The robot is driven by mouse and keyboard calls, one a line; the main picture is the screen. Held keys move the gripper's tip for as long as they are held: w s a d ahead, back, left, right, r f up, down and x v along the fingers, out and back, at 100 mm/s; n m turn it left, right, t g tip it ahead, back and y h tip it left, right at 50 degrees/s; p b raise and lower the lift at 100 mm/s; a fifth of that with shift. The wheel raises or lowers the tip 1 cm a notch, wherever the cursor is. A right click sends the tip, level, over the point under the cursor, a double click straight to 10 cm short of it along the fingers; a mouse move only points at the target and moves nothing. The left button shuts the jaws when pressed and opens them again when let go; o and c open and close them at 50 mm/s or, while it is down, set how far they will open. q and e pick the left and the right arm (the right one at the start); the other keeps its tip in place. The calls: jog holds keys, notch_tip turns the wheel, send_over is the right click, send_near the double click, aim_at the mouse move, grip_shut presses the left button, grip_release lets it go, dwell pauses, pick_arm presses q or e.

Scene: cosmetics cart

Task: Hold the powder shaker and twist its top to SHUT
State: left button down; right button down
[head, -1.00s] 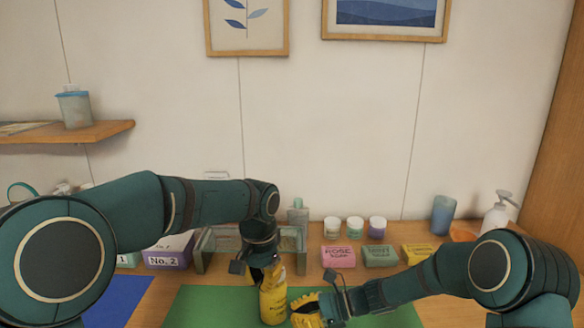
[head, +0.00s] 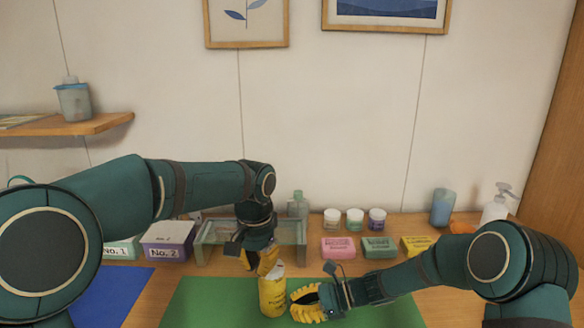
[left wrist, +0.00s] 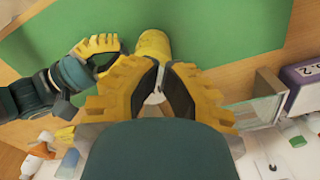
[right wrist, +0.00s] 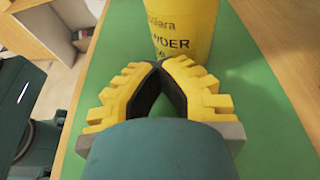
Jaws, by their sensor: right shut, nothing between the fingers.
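The powder shaker (head: 272,297) is a yellow bottle with a whitish top (head: 276,271), upright on the green mat. My left gripper (head: 257,263) is just behind and above the top, with its fingers a little apart. My right gripper (head: 298,298) is shut and empty, close beside the shaker's right side. The right wrist view shows its fingertips (right wrist: 159,66) meeting in front of the lettered body (right wrist: 182,28).
The green mat (head: 205,300) covers the front middle. Behind it are a glass stand (head: 205,250), pink soap (head: 338,248), green soap (head: 379,248) and several jars. Boxes marked No. 1 (head: 121,249) and No. 2 (head: 167,241) stand left, by a blue mat (head: 112,295).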

pick_arm(q)
jog(key=shift+r, duration=1.85)
pick_arm(e)
jog(key=c, duration=1.2)
grip_release()
jog(key=shift+c, duration=0.2)
